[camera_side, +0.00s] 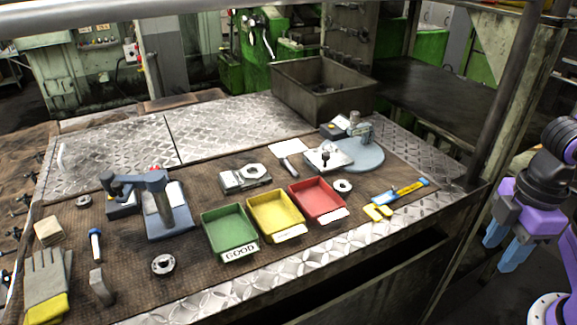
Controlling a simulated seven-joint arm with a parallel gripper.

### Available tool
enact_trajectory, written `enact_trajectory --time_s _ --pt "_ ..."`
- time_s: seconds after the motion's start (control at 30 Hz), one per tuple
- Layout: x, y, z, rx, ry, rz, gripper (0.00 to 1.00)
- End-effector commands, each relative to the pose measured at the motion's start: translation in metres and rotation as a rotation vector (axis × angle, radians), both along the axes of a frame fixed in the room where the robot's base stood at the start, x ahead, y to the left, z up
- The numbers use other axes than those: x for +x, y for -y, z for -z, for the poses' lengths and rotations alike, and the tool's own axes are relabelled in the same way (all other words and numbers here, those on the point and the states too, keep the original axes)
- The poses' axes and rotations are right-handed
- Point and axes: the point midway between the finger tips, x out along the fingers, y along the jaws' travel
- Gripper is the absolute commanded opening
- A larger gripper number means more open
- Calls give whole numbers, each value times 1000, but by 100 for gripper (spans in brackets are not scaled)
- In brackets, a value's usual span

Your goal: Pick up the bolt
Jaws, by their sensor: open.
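Several small dark bolt-like parts (14,231) lie on the surface past the table's left edge. My gripper (504,248) is at the far right, beyond the table's right front edge and far from these parts. Its two blue fingers point down and are apart, with nothing between them.
Green (229,232), yellow (275,216) and red (317,200) trays stand mid-table. A blue-grey bench tool (160,205), a glove (47,285) and a metal block (101,287) are near the bolt-like piece. A dark post (510,90) rises at the table's right. A metal bin (322,92) stands behind.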

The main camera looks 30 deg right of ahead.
Motion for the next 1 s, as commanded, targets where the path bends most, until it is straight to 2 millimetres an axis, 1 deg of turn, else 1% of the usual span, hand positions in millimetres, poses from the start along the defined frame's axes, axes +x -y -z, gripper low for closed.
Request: enact_trajectory --time_s 0.47,0.5,0.77,0.87,0.97,1.0 --pt "0 0 0 0 0 0 43" --pt "0 0 0 0 0 0 45" --pt "1 -1 0 0 2 -7 45" --pt "12 -10 -3 3 11 -54 45" --pt "34 -28 -8 9 34 -165 45" --pt "47 -37 -11 9 46 -226 45"
